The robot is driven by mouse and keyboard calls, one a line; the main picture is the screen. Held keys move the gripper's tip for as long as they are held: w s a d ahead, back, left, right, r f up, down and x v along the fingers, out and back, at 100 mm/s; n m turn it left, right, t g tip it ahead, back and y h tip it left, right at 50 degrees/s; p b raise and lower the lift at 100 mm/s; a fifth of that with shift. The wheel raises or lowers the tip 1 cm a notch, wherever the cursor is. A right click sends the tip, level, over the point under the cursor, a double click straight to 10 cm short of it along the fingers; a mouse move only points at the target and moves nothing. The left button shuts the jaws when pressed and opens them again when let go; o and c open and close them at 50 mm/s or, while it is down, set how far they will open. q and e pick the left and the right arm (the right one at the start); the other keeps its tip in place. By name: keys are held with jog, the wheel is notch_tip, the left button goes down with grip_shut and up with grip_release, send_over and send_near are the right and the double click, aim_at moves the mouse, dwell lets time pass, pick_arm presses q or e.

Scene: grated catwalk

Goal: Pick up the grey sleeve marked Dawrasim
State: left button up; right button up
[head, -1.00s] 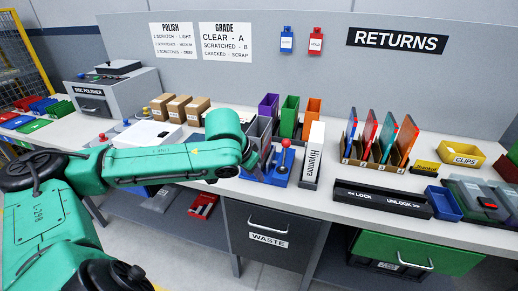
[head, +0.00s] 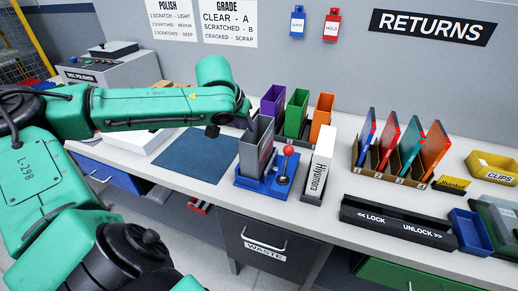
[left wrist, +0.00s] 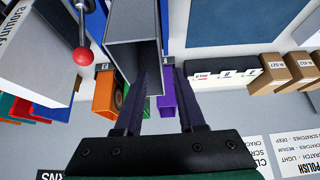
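The grey sleeve (head: 257,150) stands upright and open at the top in a blue fixture (head: 268,182), left of a red-ball lever (head: 287,163). No Dawrasim mark is legible on it. In the left wrist view its open mouth (left wrist: 135,52) shows from above. My left gripper (head: 243,124) is at the sleeve's upper left edge, mostly hidden by its own wrist. In the left wrist view the two dark fingers (left wrist: 161,78) are apart, with the sleeve's near right edge between or just beyond their tips. Contact cannot be told. My right gripper is out of view.
Purple (head: 272,102), green (head: 296,113) and orange (head: 321,118) bins stand just behind. A white Hiyumora sleeve (head: 318,165) stands to the right. A blue mat (head: 200,155) lies clear to the left. A black lock bar (head: 398,222) lies at the front right.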

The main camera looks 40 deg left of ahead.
aim_at(251, 136)
pick_arm(q)
jog(key=x, duration=0.3)
jog(key=shift+w+f, duration=0.25)
jog(key=shift+f, duration=0.1)
jog(key=p+x, duration=0.1)
jog(key=x, duration=0.1)
jog(key=p+x, duration=0.1)
jog(key=x, duration=0.2)
jog(key=shift+w+a+f, duration=0.1)
jog(key=shift+w+a, duration=0.15)
jog(key=shift+w+a+f, duration=0.1)
jog(key=shift+w+f, duration=0.1)
jog(key=shift+f, duration=0.05)
jog(key=shift+s, duration=0.1)
grip_shut()
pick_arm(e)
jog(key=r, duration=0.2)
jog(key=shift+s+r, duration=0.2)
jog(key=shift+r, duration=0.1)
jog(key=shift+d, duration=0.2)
